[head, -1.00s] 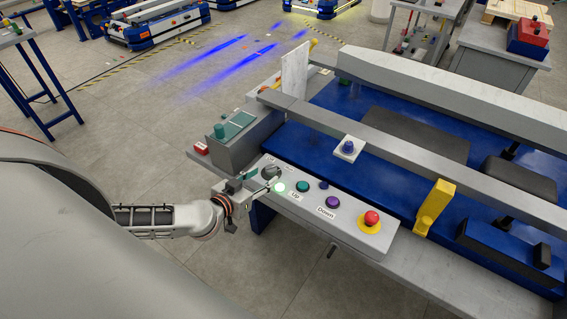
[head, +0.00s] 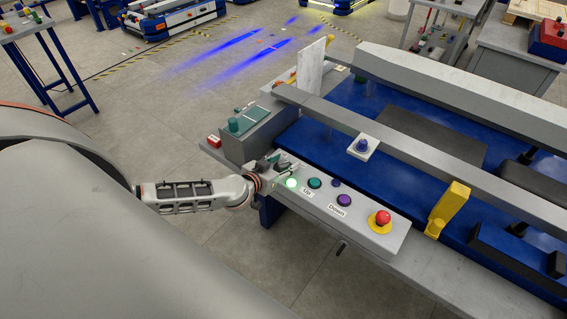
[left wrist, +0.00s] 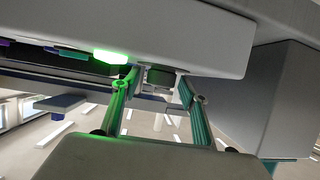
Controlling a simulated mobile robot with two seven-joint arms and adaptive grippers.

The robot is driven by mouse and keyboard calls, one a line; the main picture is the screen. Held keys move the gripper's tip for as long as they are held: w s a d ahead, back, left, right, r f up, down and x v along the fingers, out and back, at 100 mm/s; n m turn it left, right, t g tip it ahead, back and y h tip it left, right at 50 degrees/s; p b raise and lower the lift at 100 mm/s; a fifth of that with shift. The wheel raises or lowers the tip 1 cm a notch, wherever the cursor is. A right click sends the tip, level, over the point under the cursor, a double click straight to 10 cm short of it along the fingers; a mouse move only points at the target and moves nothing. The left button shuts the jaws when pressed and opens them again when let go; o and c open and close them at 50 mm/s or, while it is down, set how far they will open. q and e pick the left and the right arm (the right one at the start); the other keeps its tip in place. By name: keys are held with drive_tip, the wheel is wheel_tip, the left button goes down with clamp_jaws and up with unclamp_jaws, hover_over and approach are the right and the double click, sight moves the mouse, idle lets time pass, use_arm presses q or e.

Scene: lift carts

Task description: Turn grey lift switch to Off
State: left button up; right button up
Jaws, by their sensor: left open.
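The grey lift control panel (head: 360,222) runs along the cart's front edge, with a lit green lamp (head: 291,183) near its left end. My left gripper (head: 275,168) is at that left end and covers most of the switch in the head view. In the left wrist view, a dark switch knob (left wrist: 160,76) stands out from the panel (left wrist: 190,35). There, the open fingers of my left gripper (left wrist: 158,88) lie on either side of the knob. I cannot tell whether they touch it. The switch's pointing direction and labels are hidden. My right gripper is not in view.
The panel also has a teal Up button (head: 314,183), a purple Down button (head: 344,200) and a red emergency stop (head: 383,217). A grey-green box (head: 250,135) stands just behind the gripper. A yellow bracket (head: 448,208) is farther right.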

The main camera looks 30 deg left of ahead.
use_arm(q)
drive_tip(key=shift+c, duration=0.4)
drive_tip(key=c, duration=1)
drive_tip(key=shift+c, duration=0.2)
drive_tip(key=n+y, duration=0.2)
drive_tip(key=y, duration=0.1)
drive_tip(key=shift+d+n, duration=0.2)
drive_tip(key=shift+n, duration=0.2)
drive_tip(key=n+g+y, duration=0.2)
drive_tip(key=n+y, duration=0.1)
drive_tip(key=shift+n+y, duration=0.3)
drive_tip(key=shift+y, duration=0.1)
drive_tip(key=shift+s+a+n+g+y, duration=0.1)
drive_tip(key=shift+n+g+y, duration=1.4)
drive_tip(key=shift+n+y, duration=0.35)
drive_tip(key=shift+n+g+y, duration=0.25)
drive_tip(key=shift+g, duration=0.05)
